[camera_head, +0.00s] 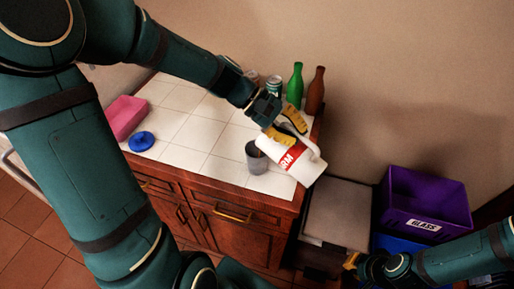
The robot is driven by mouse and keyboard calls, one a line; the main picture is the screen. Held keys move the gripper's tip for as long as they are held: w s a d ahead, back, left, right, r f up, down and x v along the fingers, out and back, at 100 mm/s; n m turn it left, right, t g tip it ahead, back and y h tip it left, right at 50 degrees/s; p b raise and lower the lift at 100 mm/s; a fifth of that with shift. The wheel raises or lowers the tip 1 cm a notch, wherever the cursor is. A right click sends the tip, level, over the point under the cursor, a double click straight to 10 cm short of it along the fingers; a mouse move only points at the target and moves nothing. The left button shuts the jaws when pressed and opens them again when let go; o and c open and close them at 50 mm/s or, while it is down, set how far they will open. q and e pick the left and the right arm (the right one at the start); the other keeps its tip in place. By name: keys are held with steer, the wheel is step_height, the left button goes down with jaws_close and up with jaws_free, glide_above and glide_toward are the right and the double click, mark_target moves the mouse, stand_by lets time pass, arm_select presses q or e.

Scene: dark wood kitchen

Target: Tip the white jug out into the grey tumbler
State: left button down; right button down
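The white jug (309,169) has a red label with white letters. It is tilted far over on its side above the right end of the white tiled counter (185,132), with its handle toward the upper right. My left gripper (287,127) has its yellow fingers on the jug at the handle side and holds it. The grey tumbler (256,162) stands upright on the counter just left of the jug, close to the jug's left end. No stream or contents can be made out. My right gripper (352,262) is low at the right, away from both; its fingers barely show.
A green bottle (295,86), a brown bottle (316,93) and a can (273,85) stand at the counter's back right. A pink container (125,117) and a blue round object (141,141) are at the left. A purple crate (428,200) marked GLASS is right of the counter.

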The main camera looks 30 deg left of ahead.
mark_target(284, 123)
arm_select(q)
steer(key=shift+a+r, duration=0.15)
steer(key=shift+a, duration=0.05)
steer(key=shift+w+a+r+h, duration=0.1)
steer(key=shift+a+r+h, duration=0.1)
steer(key=shift+a+h, duration=0.2)
steer(key=shift+a, duration=0.1)
steer(key=shift+w+a+f+n+h+b, duration=0.15)
steer(key=shift+a+h+b, duration=0.1)
steer(key=shift+a+h, duration=0.2)
steer(key=shift+a+f+n+h+b, duration=0.1)
steer(key=shift+a+n+h+b, duration=0.1)
steer(key=shift+a+h, duration=0.2)
stand_by(1.5)
